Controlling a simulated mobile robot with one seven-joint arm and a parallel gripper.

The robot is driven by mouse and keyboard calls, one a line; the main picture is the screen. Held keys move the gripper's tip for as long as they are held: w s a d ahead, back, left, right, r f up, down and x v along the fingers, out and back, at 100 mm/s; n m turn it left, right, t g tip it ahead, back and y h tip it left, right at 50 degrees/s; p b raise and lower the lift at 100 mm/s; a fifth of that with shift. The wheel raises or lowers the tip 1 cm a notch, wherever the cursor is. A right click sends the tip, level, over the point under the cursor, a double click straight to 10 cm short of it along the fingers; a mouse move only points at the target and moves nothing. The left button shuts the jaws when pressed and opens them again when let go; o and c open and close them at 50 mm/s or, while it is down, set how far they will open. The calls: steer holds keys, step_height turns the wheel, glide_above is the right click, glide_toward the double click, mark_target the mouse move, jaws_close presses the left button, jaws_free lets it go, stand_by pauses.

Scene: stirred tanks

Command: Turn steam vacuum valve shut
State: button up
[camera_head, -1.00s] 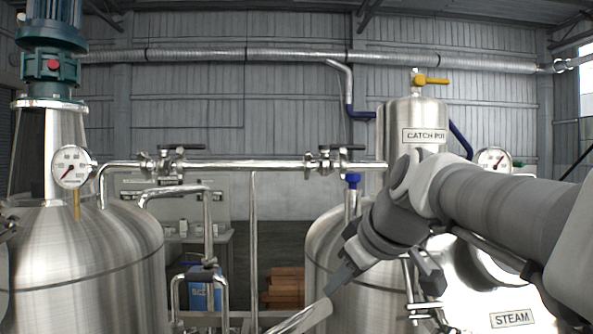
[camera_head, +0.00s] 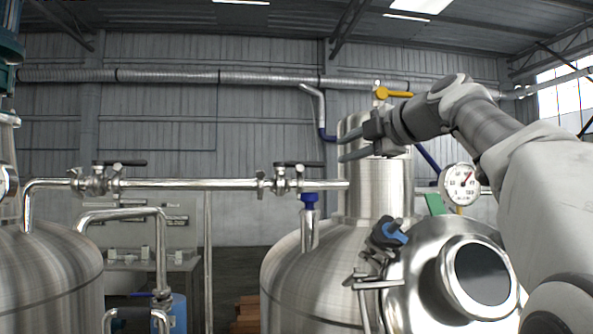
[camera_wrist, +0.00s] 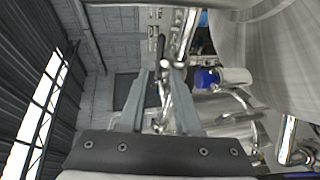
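Two valves with black lever handles sit on the horizontal steel pipe, a left one (camera_head: 97,181) and a right one (camera_head: 280,181). No label shows which is the steam vacuum valve. The right valve's black handle (camera_head: 300,164) lies along the pipe, pointing right. My gripper (camera_head: 347,147) is open and empty, right of that handle and slightly above it, in front of the catch pot (camera_head: 372,205). In the wrist view the two fingers (camera_wrist: 158,98) stand apart. A pipe with a valve and black handle (camera_wrist: 161,86) shows beyond them, with no contact visible.
A blue-capped fitting (camera_head: 309,203) stands below the right valve. A yellow-handled valve (camera_head: 393,94) tops the catch pot. A gauge (camera_head: 460,185) and a round port (camera_head: 480,275) are at the right. The space above the pipe is free.

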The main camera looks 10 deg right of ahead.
mark_target(311, 162)
steer(key=p+x, duration=0.7)
steer(key=x, duration=0.8)
steer(key=shift+w+a, duration=0.2)
steer(key=shift+w, duration=0.05)
steer(key=shift+w+a+f+p, duration=0.25)
steer(key=shift+w+f+p, duration=0.1)
steer(key=shift+w, duration=0.3)
steer(key=shift+c, duration=0.2)
jaws_close()
